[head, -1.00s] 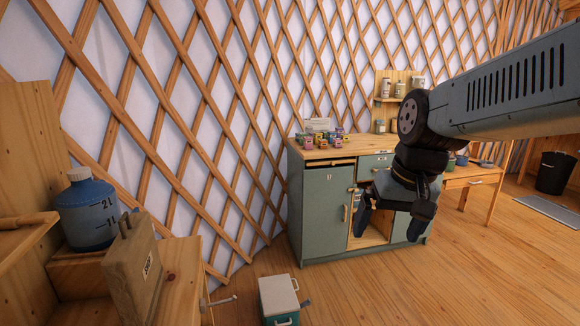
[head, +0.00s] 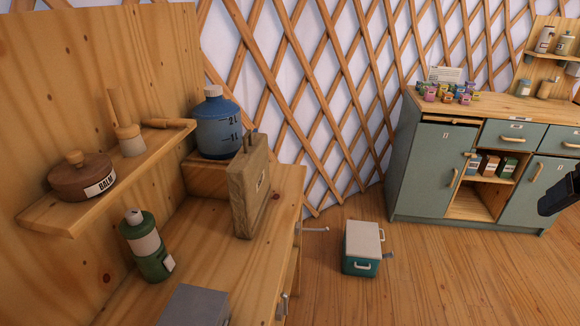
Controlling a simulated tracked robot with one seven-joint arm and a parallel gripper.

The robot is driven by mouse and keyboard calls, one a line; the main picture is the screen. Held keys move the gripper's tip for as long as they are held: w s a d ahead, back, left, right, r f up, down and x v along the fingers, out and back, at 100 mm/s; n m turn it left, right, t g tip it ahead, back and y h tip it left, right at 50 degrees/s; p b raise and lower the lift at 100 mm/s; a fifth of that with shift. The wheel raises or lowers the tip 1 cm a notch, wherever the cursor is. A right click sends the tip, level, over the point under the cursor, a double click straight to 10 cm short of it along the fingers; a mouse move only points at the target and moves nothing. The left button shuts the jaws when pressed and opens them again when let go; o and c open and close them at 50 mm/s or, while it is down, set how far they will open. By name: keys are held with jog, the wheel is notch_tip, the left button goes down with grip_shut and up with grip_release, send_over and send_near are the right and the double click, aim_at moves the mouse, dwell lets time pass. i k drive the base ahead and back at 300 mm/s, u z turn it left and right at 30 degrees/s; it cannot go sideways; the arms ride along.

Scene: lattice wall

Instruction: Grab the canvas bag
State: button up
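I see nothing in the head view that I can make out as a canvas bag. A dark part of my gripper (head: 562,191) shows at the right edge, in front of the green cabinet (head: 431,175). The rest of my gripper is cut off by the frame, so its opening and anything between its fingers are hidden.
A wooden bench (head: 195,240) at left bears a blue jug (head: 218,128), an upright wooden block (head: 249,190), a green bottle (head: 147,250) and a grey box (head: 196,307). A shelf (head: 118,183) hangs above. A teal cooler (head: 361,248) stands on the floor. Floor at right is clear.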

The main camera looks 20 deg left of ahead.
aim_at(248, 179)
jog(key=u, duration=1.15)
jog(key=k, duration=1.05)
jog(key=u, duration=0.35)
jog(key=i, duration=1)
jog(key=u, duration=0.7)
